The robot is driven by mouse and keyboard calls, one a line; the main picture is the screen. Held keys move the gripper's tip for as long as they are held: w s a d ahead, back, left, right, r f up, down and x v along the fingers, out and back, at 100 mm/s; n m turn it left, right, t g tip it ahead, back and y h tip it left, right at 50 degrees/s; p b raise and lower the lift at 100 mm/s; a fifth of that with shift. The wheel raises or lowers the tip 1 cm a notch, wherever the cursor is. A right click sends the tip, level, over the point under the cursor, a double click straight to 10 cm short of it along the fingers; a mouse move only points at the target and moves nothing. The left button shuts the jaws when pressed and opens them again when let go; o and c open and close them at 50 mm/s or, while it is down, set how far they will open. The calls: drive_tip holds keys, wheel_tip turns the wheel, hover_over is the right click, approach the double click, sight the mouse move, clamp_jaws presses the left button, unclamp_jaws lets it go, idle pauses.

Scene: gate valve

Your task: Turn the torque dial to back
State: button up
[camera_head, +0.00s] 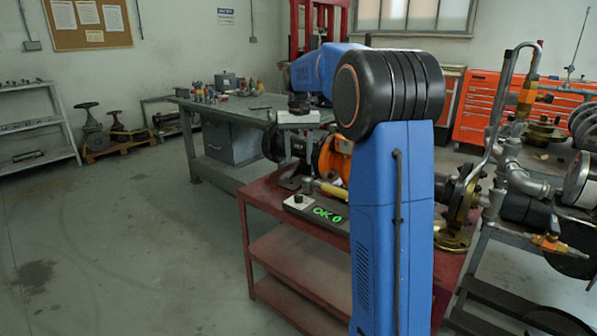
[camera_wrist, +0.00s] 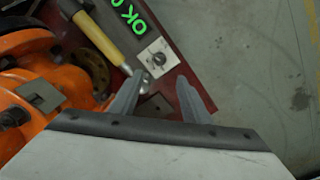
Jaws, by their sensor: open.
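The torque dial (camera_head: 297,200) is a small dark knob on a pale square plate, at the left end of a dark box on the red cart. It also shows in the wrist view (camera_wrist: 157,58), upper middle, beside a green "OK 0" readout (camera_wrist: 128,12). My gripper (camera_wrist: 161,78) is open and empty. Its two grey fingers point toward the dial's plate, with the fingertips just short of the knob in the picture. In the head view my gripper hangs above the cart's left end; its fingertips are hard to make out there.
A yellow-handled tool (camera_wrist: 98,38) lies beside the dial box. An orange machine part (camera_wrist: 55,85) fills the left of the wrist view. The red cart (camera_head: 275,218) has open floor to its left. Pipework with valves (camera_head: 510,180) stands at the right.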

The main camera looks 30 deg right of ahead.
drive_tip(key=shift+r, duration=1.7)
drive_tip(key=s+a+n+t, duration=0.1)
drive_tip(key=s+a, duration=0.5)
drive_tip(key=s, duration=0.4)
drive_tip(key=s+a+n+t, duration=0.1)
drive_tip(key=s+a+n, duration=0.1)
drive_tip(key=s+a, duration=0.6)
drive_tip(key=s+a+f+n+t, duration=0.1)
drive_tip(key=s+a+f, duration=0.1)
drive_tip(key=s+f, duration=0.5)
drive_tip(key=s+a+f+n+t, duration=0.1)
drive_tip(key=s+f, duration=0.6)
drive_tip(key=s, duration=0.8)
drive_tip(key=shift+a+f+t, duration=0.25)
drive_tip(key=shift+a+t, duration=0.15)
drive_tip(key=shift+a, duration=0.45)
